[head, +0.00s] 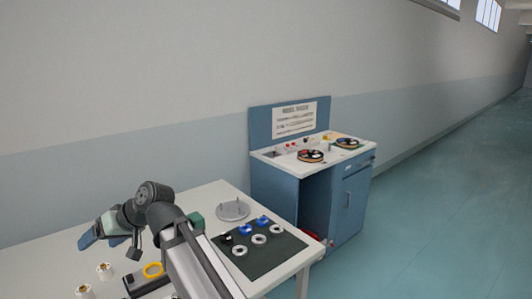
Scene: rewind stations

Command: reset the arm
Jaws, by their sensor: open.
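My arm rises from the bottom of the head view over a white table and bends to the left. My gripper (88,238) is at the arm's left end, above the table's left part, open. Its fingers are small in the picture, and I see nothing held between them. The arm hides part of the table behind it.
A dark mat (272,262) with several white, blue and black rings lies right of my arm. A grey round plate with pegs (233,211) is behind it. A yellow ring (153,270) and small white-and-brown spools (104,271) are at front left. A blue cabinet (345,205) with reels stands beyond; open floor right.

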